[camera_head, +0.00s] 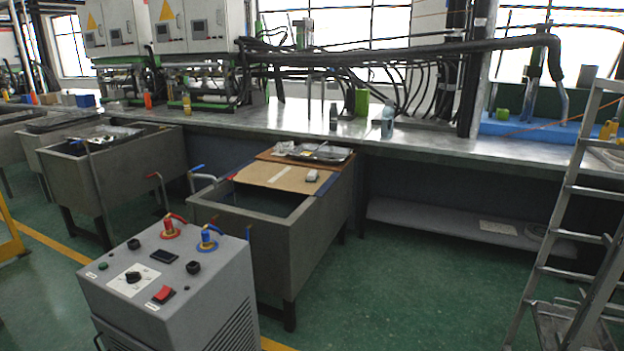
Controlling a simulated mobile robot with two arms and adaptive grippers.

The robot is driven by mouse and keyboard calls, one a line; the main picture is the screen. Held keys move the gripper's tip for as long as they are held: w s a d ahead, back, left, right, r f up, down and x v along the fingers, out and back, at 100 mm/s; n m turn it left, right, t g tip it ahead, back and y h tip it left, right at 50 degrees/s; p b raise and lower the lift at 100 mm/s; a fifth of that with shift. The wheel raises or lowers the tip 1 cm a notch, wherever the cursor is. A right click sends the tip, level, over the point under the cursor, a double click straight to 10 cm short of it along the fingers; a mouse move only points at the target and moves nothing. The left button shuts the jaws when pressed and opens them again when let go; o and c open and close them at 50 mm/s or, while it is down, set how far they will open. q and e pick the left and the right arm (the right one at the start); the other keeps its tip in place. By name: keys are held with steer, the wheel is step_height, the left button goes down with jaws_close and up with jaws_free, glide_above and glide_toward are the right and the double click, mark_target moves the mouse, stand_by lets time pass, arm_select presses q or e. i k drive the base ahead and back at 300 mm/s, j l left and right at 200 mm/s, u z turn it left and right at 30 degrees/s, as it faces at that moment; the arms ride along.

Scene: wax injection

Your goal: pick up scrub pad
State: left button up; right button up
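I cannot pick out the scrub pad for certain. A small pale block (312,175) lies on the brown board (262,172) across the grey tank in the middle; it may be a pad, but it is too small to tell. A green upright item (362,102) stands on the long metal bench. Neither of my grippers is in view.
The grey tank (262,222) stands before the long metal bench (420,145). A grey control cabinet (165,290) with red and blue valves is close in front. A metal ladder (567,190) stands at the right. Green floor (420,270) is clear between tank and ladder.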

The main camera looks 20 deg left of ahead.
mark_target(313, 177)
steer(key=i+u, duration=0.1)
steer(key=i, duration=2.15)
steer(key=i+l+u, duration=0.1)
steer(key=i+u, duration=0.25)
steer(key=i, duration=0.2)
steer(key=i+l+u, duration=0.3)
steer(key=i, duration=0.2)
steer(key=i+l+u, duration=0.35)
steer(key=i, duration=0.15)
